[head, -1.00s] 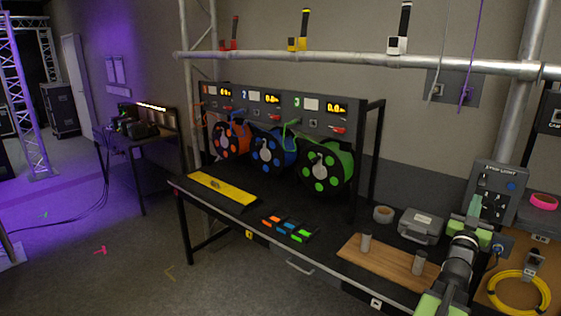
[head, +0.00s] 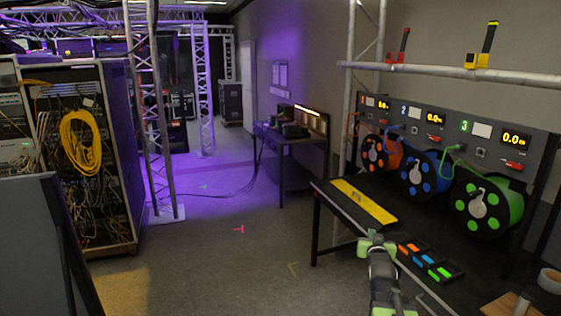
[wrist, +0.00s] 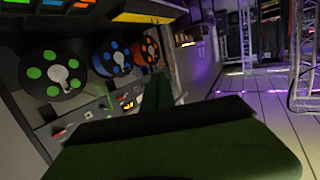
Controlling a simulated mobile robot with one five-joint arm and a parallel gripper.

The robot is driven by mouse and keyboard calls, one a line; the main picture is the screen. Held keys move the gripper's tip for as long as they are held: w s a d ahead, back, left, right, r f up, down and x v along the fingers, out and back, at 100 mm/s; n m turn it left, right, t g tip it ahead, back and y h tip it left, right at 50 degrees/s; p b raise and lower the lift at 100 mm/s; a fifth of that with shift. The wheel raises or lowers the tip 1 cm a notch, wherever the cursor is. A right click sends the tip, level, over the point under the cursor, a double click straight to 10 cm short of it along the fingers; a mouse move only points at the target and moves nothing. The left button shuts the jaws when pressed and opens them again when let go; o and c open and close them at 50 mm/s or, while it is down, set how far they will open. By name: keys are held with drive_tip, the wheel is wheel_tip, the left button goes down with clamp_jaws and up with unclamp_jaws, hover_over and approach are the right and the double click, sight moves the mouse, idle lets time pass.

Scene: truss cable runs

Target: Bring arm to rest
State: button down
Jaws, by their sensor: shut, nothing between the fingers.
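My gripper (head: 377,241) is at the lower right of the head view, at the end of my arm, in front of the workbench (head: 330,208). It is shut and holds nothing. In the wrist view the dark green gripper part (wrist: 185,150) fills the lower middle. Orange (head: 374,153), blue (head: 417,174) and green (head: 487,206) cable reels stand on the bench, beyond and to the right of my gripper. They also show tilted in the wrist view.
A yellow strip (head: 363,203) and several coloured blocks (head: 425,262) lie on the bench close to my gripper. A truss bar (head: 450,71) runs above the reels. A cable rack (head: 90,150) stands at left. The floor (head: 220,265) between is mostly clear.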

drive_tip(key=s+a+f+n+g+y, duration=0.1)
drive_tip(key=s+a+f+g+y, duration=0.15)
drive_tip(key=a+f, duration=0.55)
drive_tip(key=s+a+f+n+g+y, duration=0.15)
drive_tip(key=a+f+g, duration=0.25)
drive_tip(key=a, duration=0.8)
drive_tip(key=s+a+f+g, duration=0.1)
drive_tip(key=s+f+g, duration=0.2)
drive_tip(key=s, duration=0.5)
drive_tip(key=s+a+f+n+g, duration=0.1)
drive_tip(key=s+f+g, duration=0.3)
drive_tip(key=s, duration=0.5)
drive_tip(key=shift+s+f+g+y, duration=0.3)
drive_tip(key=shift+g, duration=0.65)
